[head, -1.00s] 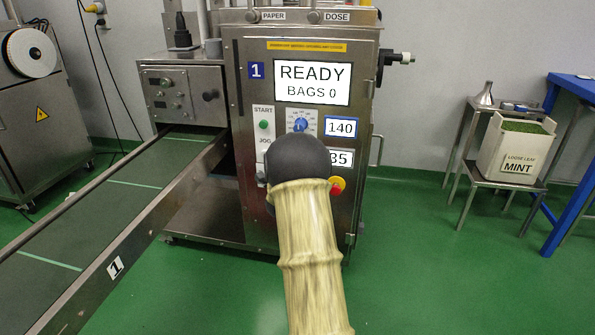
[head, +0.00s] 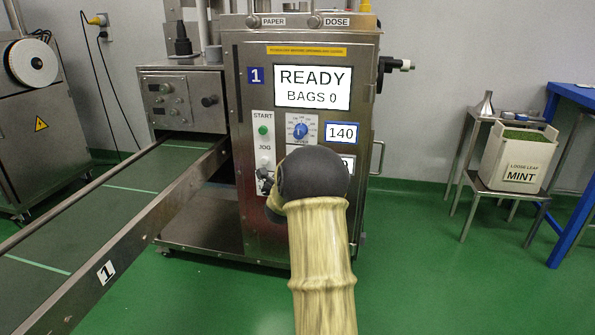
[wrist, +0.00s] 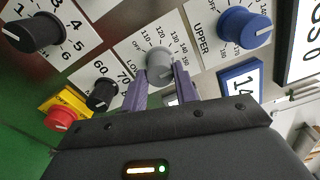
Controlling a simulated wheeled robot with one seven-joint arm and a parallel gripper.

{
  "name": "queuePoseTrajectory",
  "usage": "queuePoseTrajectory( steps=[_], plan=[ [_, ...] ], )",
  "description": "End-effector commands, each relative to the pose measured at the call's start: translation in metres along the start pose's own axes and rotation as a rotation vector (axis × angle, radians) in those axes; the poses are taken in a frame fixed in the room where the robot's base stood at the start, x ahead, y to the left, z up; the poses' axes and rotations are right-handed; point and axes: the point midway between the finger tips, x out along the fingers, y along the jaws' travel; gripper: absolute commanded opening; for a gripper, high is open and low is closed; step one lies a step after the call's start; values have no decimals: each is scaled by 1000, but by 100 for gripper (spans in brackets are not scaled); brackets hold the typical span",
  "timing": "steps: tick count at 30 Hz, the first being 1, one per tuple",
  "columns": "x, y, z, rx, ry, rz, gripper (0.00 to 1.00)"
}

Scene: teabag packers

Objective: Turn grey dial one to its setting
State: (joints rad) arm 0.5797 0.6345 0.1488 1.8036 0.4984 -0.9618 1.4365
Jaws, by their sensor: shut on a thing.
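The grey dial (wrist: 160,64) is on the panel of machine 1 (head: 250,215), on a white scale plate with marks from about 110 to 150. In the wrist view my gripper (wrist: 162,78) has its two purple fingers on either side of the dial, shut on it. I cannot tell exactly where its pointer stands. In the head view my arm hides the dial and my fingers. The blue dial (wrist: 246,26) sits beside it, labelled UPPER; it also shows in the head view (head: 300,131) next to a blue-framed 140 plate (head: 343,132).
The display (head: 312,88) reads READY, BAGS 0. A green conveyor (head: 85,215) runs at left; a mint box (head: 518,158) stands on a stool at right.

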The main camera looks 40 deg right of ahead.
Motion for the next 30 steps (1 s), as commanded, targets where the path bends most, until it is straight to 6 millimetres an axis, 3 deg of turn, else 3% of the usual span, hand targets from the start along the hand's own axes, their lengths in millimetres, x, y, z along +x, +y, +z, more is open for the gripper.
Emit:
queuePoseTrajectory(
  steps=[2, 3, 6, 20, 30],
  plan=[
    [-1, 3, 1, -1, -2, 7, 6],
    [-1, 3, 1, -1, -2, 7, 31],
    [-1, 3, 1, -1, -1, 6, 50],
    [-8, 0, 1, -1, 0, 1, 51],
    [-57, -2, 2, -2, -2, 4, 51]
  ],
)
